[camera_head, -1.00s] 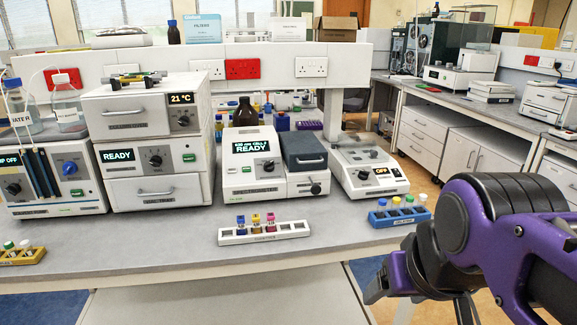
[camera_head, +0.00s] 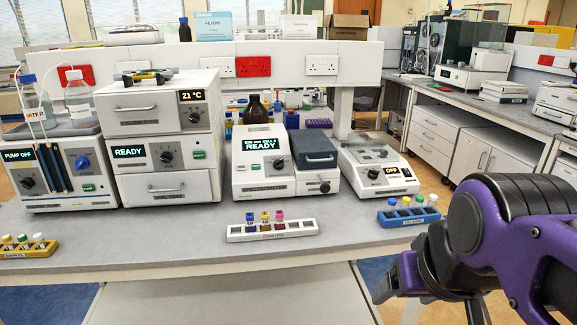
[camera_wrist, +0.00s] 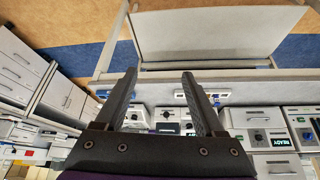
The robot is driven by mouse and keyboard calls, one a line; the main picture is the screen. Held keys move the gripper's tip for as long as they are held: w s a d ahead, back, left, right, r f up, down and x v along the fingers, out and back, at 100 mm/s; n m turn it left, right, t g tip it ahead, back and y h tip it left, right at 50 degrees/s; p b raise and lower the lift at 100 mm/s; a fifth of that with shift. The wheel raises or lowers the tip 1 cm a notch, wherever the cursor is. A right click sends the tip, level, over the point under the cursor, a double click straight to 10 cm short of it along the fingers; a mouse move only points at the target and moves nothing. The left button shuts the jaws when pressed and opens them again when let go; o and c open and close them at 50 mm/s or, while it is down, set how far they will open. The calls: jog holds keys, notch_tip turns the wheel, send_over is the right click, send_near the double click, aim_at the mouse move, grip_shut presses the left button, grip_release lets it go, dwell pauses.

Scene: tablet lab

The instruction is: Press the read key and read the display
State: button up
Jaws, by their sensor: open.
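The spectrometer (camera_head: 245,186) stands in the middle of the bench, with a dark sample lid on its right half. Its display (camera_head: 262,144) is lit and its last line reads "READY"; the smaller line above is hard to make out. In the head view my arm (camera_head: 470,240) is at the lower right, well away from the spectrometer.
A white cuvette rack (camera_head: 293,233) with coloured caps lies in front of the spectrometer. A yellow rack (camera_head: 40,251) is at the far left. Bare bench top lies between the racks.

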grip_shut()
dwell(1.5)
